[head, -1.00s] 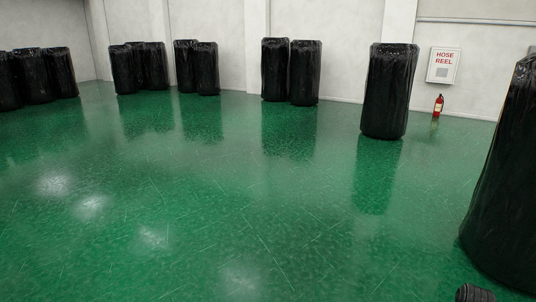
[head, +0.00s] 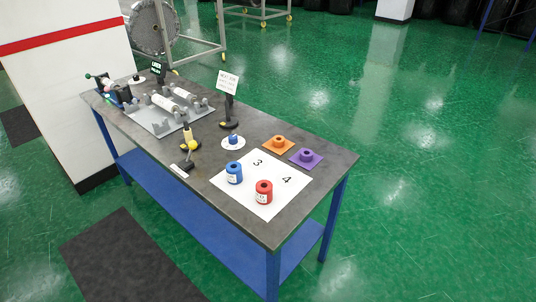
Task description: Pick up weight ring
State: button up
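Several ring-like pieces stand on the right part of a grey-topped table (head: 325,165); I cannot tell which is the weight ring. A blue cylinder (head: 234,173) and a red cylinder (head: 264,192), both with a hole in the top and a pale label, stand on a white sheet (head: 262,209) marked 3 and 4. Behind them an orange ring (head: 278,140) sits on an orange square and a purple ring (head: 307,154) on a purple square. A small blue piece (head: 233,139) sits on a white disc. My gripper is not in view.
A white pillar (head: 65,75) stands behind left. Green floor is open at right; a dark mat (head: 125,255) lies in front.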

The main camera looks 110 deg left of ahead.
aim_at(306, 155)
jog(key=u, duration=4.5)
jog(key=i, duration=1.65)
jog(key=z, duration=0.05)
